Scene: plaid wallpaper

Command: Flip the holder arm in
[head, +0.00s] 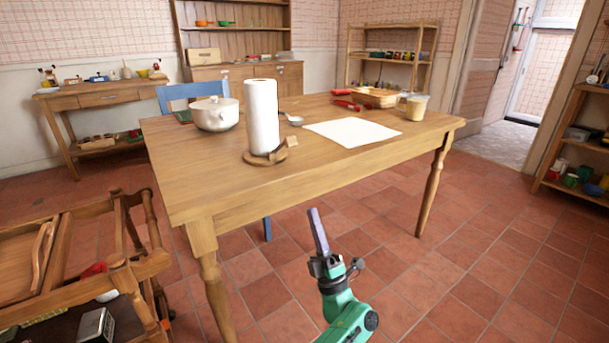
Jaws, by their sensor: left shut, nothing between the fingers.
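A paper towel holder with a round wooden base (256,159) stands near the front edge of the wooden table (215,188). A white paper roll (262,112) stands upright on it. The wooden holder arm (290,142) sticks out low at the right side of the roll, angled away from it. My left gripper (315,220) is shut and empty, in front of the table and below its top, apart from the holder. My right gripper is out of view.
A white pot (214,114) stands left of the roll, a small metal ladle (293,119) behind it. A wooden cart (90,262) stands front left. Floor to the right is clear.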

